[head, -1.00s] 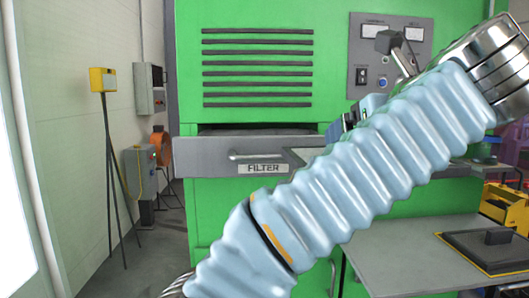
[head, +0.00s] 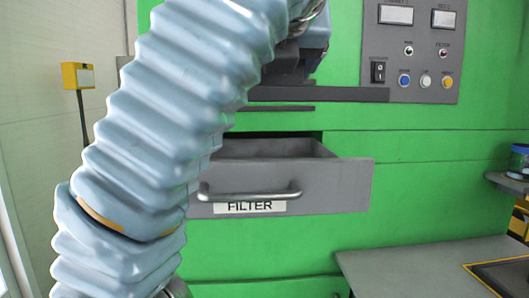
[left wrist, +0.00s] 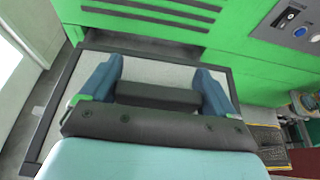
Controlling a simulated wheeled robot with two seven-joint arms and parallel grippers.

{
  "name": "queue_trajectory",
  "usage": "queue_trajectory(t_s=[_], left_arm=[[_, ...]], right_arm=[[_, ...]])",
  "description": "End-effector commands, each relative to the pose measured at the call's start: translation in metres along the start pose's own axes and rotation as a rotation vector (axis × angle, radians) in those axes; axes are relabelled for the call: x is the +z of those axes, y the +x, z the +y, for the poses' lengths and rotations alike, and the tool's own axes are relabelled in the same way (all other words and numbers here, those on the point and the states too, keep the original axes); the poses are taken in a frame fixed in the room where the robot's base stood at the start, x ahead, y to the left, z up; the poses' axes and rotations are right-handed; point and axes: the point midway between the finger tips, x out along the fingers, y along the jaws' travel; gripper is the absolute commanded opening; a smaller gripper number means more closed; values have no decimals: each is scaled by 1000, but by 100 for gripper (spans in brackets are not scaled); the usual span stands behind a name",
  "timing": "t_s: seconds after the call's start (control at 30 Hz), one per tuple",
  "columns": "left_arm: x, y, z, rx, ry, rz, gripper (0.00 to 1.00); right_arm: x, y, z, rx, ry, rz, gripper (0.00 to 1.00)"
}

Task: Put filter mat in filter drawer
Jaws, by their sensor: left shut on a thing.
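The grey filter drawer (head: 335,187) is pulled out of the green machine, with a bar handle and a FILTER label on its front. Its visible inside looks empty. My left gripper (left wrist: 155,90) is shut on the dark block handle of the filter mat. The mat (left wrist: 148,70), a light grey panel in a dark frame, fills much of the left wrist view. In the head view the mat (head: 345,94) shows edge-on as a thin dark bar above the drawer, apart from it. My left arm hides the drawer's left part and most of the gripper.
A control panel (head: 412,55) with buttons is on the machine at upper right. A grey table (head: 410,270) stands at lower right with a dark, yellow-edged pad (head: 507,277) on it. A yellow box (head: 77,76) stands at the left.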

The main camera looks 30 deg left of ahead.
Motion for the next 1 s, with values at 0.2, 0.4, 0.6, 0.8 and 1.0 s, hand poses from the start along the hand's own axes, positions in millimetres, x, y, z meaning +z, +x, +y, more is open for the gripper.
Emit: queue_trajectory(t_s=[0.2,0.4,0.6,0.8,1.0], left_arm=[[-3,63,18,11,-1,2,56],[-20,111,26,7,1,2,56],[-34,137,29,1,-1,0,56],[-48,151,31,1,1,1,56],[-68,159,31,0,-1,1,56]], right_arm=[[0,0,0,0,0,1,0],[0,0,0,0,0,1,0],[0,0,0,0,-1,1,0],[0,0,0,0,0,1,0],[0,3,1,0,0,1,0]])
